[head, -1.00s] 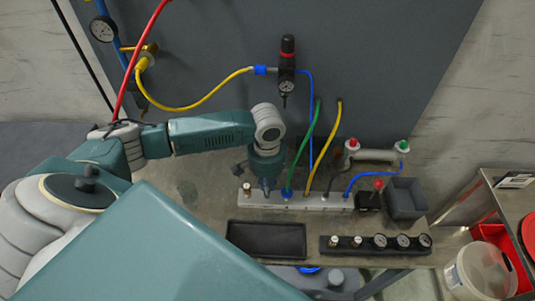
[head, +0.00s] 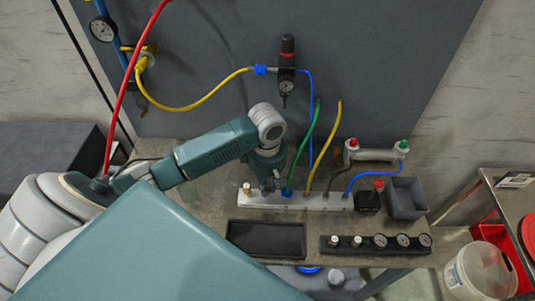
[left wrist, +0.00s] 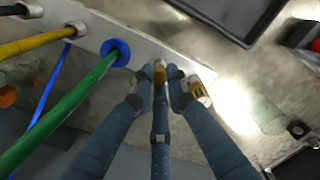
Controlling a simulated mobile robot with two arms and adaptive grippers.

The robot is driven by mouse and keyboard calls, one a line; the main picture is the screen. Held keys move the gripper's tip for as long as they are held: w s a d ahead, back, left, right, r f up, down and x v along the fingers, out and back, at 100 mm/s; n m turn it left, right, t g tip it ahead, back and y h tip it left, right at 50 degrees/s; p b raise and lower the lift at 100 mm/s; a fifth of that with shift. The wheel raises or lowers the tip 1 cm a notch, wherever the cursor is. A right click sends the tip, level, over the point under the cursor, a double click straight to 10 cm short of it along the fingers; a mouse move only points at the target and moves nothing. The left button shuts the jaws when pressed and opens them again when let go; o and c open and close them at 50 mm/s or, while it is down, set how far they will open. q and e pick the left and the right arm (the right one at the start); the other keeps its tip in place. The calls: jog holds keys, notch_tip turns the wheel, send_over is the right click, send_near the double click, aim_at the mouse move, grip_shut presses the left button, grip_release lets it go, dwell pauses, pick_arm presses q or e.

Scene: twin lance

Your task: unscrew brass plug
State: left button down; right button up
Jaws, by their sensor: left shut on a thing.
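The pale manifold bar (head: 325,202) lies on the bench with hoses plugged along its top; it also shows in the left wrist view (left wrist: 150,50). A small brass plug (left wrist: 160,72) sits at the bar between the fingertips of my left gripper (left wrist: 160,82), which is shut on it. In the head view my left gripper (head: 267,184) points down at the bar, just left of the green hose, and hides that plug. A second brass fitting (head: 247,187) stands at the bar's left end; in the left wrist view a brass piece (left wrist: 199,92) shows beside the right finger. My right gripper is not in view.
The green hose (head: 304,148) with its blue collar (left wrist: 115,50) stands close beside the gripper. Yellow and blue hoses rise farther along. A shallow black tray (head: 266,238) and a black gauge rack (head: 376,243) lie in front. A grey bin (head: 406,199) stands right.

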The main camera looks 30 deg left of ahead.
pick_arm(q)
jog(key=c, duration=1.9)
grip_release()
jog(key=shift+o, duration=0.2)
jog(key=m, duration=1.1)
jog(key=shift+m, duration=0.4)
jog(key=m, duration=0.6)
jog(key=shift+m, duration=0.3)
jog(key=m, duration=0.6)
jog(key=shift+m, duration=0.4)
grip_shut()
